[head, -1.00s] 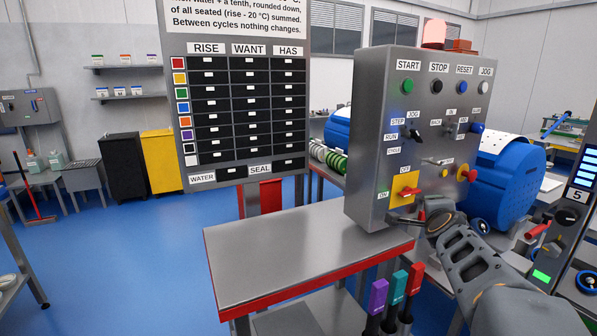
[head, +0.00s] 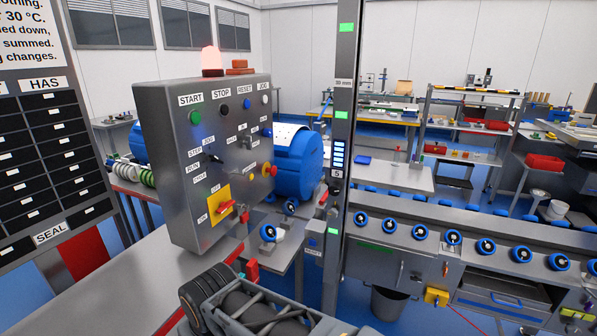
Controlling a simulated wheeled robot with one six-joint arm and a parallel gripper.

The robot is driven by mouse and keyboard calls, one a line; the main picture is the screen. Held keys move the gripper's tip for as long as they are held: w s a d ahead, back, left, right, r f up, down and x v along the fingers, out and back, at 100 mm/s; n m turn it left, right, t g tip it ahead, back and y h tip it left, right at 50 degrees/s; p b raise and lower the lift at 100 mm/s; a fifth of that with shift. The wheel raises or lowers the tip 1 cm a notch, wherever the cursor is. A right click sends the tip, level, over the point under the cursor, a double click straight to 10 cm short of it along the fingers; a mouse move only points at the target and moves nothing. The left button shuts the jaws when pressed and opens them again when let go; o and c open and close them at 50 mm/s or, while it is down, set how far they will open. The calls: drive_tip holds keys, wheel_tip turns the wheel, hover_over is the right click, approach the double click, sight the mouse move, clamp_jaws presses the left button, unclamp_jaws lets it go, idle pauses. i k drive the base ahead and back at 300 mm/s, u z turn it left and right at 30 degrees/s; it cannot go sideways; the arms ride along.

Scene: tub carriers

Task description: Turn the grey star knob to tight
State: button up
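I cannot pick out the grey star knob for certain in the head view. Several blue-rimmed round fittings (head: 420,232) with pale and dark centres sit in a row along the grey bench on the right. A similar round blue fitting (head: 268,233) is at the right of the control box. Part of my arm shows at the bottom edge, its dark wrist end in front of the near table. The gripper's fingertips cannot be made out, so neither their opening nor anything in them is visible.
The grey control box (head: 165,150) with buttons, a yellow-backed red switch and a lit red lamp (head: 212,60) stands on the near metal table (head: 140,275). A tall post (head: 341,130) with green lights rises right of it. A dark bin (head: 388,303) stands under the bench.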

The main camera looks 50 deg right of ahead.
sight(332, 213)
drive_tip(key=z, duration=1.8)
